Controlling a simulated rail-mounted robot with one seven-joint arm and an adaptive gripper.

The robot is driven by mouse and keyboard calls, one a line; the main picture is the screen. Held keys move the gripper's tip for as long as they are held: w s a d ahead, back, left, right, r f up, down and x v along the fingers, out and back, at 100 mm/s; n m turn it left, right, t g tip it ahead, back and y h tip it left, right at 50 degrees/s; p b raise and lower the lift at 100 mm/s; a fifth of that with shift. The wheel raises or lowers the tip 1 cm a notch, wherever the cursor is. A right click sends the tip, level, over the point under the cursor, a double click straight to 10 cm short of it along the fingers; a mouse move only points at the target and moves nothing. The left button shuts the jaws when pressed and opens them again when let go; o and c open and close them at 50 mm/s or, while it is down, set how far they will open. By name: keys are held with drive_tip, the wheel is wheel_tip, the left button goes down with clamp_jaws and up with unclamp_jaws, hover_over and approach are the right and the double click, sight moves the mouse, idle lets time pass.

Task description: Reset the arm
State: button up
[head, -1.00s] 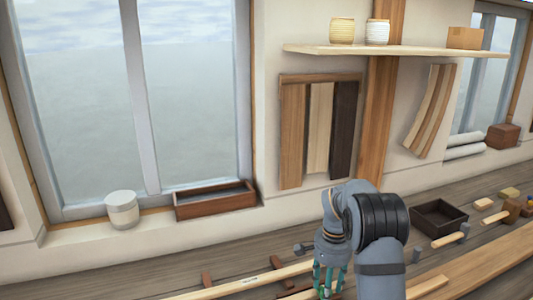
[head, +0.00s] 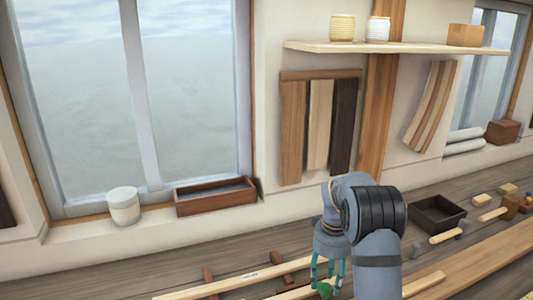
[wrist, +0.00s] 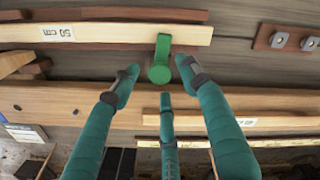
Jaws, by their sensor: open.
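My gripper (head: 327,270) hangs over the bench at the lower middle of the head view, fingers pointing down. In the wrist view its teal fingers are spread open (wrist: 158,80). A green piece with a round end (wrist: 160,68) shows between the fingertips, beside a pale plank marked "50 cm" (wrist: 110,33). I cannot tell whether any finger touches it. The green piece also shows just below the fingers in the head view (head: 325,288). My arm link hides part of the bench behind it.
Long planks (head: 235,280) lie along the bench. A dark open tray (head: 438,215) and a mallet (head: 500,210) lie to the right. A white jar (head: 123,206) and a brown box (head: 215,197) stand on the window sill. A shelf (head: 395,49) runs along the wall above.

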drive_tip(key=shift+r, duration=2.3)
drive_tip(key=shift+d, duration=0.1)
